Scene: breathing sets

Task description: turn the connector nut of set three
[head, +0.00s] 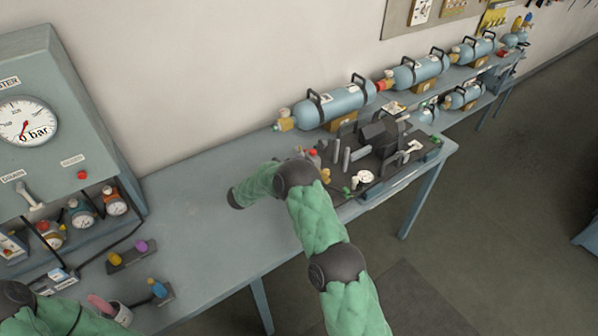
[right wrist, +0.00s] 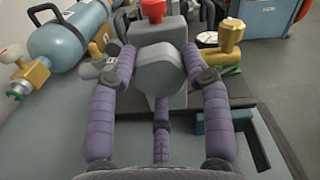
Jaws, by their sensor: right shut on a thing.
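In the right wrist view, the purple padded fingers of my right gripper (right wrist: 163,78) are shut around a thick grey nut-like piece (right wrist: 160,70). It sits in front of a grey block with a red knob (right wrist: 153,10) on top. I cannot read a set number there. In the head view, my green right arm reaches over the bench to the dark tray (head: 375,160) of grey fittings; its fingers and the held piece are hidden there. Part of my left arm shows at the bottom left corner, without its gripper.
Blue cylinders (head: 335,105) with black handles line the back of the bench (head: 205,195). A brass valve (right wrist: 231,35) stands right of the held piece. A gauge cabinet (head: 60,90) stands at the left. The middle of the bench is mostly clear.

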